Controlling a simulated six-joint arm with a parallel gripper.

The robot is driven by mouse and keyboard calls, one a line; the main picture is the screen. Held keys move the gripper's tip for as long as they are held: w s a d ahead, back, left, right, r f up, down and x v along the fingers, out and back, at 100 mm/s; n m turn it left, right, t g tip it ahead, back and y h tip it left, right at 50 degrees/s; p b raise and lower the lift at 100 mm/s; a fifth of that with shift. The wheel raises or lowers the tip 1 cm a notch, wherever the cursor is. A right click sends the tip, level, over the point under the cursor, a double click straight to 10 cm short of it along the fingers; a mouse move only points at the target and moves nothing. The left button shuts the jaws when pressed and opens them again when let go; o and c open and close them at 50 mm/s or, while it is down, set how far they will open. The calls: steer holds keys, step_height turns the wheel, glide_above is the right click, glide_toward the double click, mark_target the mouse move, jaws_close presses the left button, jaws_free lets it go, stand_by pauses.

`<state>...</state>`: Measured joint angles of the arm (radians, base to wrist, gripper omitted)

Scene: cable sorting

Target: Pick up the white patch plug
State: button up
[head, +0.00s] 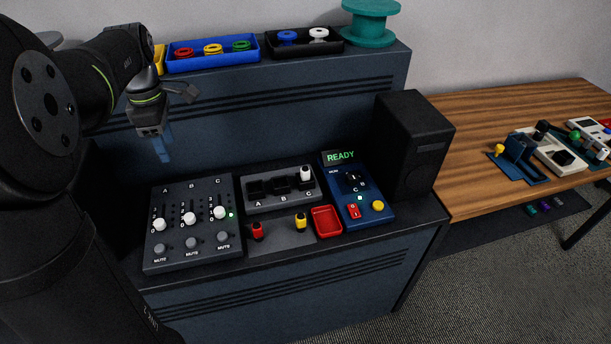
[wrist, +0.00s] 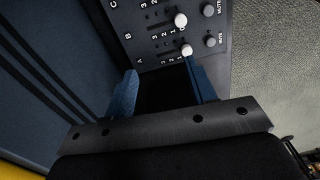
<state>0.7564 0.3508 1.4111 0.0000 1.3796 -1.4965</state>
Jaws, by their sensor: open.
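The white patch plug (head: 305,173) stands upright at slot C of the dark patch box (head: 262,204), in the middle of the desk in the head view. Slots A and B look empty. My gripper (head: 165,152) is up and to the left of the plug, above the back of the mixer panel and well apart from it. In the wrist view my gripper (wrist: 159,64) has its two blue fingers apart with nothing between them. The plug is not in the wrist view.
A red plug (head: 257,231) and a yellow plug (head: 300,222) stand in front of the patch box, beside a red tray (head: 327,220). The mixer panel (head: 190,220) lies left. A blue READY panel (head: 362,207) and a black speaker (head: 412,145) stand right.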

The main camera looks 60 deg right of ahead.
steer(key=shift+d, duration=0.1)
steer(key=m+h, duration=0.2)
steer(key=m, duration=2.4)
glide_above(305, 168)
steer(key=a, duration=0.3)
steer(key=d+f, duration=0.1)
steer(key=f, duration=0.4)
steer(key=d+f, duration=0.1)
steer(key=f, duration=0.4)
steer(key=d+f, duration=0.1)
steer(key=f, duration=0.5)
steer(key=c, duration=1.1)
steer(key=shift+r, duration=0.15)
